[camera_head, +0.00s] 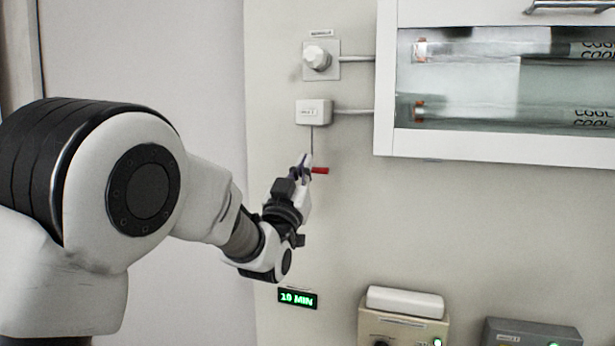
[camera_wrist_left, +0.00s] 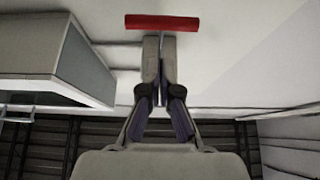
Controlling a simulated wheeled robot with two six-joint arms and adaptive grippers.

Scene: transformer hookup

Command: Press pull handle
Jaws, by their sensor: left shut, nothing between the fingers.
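The pull handle is a short red bar (camera_head: 320,170) hanging on a thin cord below a small white switch box (camera_head: 313,111) on the wall. In the left wrist view the red bar (camera_wrist_left: 162,22) lies across the tips of my left gripper. My left gripper (camera_head: 304,163) is at the bar and hides its left part in the head view. Its fingers (camera_wrist_left: 160,42) are together with nothing between them, and the bar shows just beyond the tips. I cannot tell whether they touch it. My right gripper is not in view.
A white cabinet with a glass front (camera_head: 384,90) and tubes inside juts out at the upper right. A round knob (camera_head: 317,58) sits above the switch box. A green "10 MIN" display (camera_head: 297,298) and two devices, one beige (camera_head: 403,330) and one grey (camera_head: 530,333), are below.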

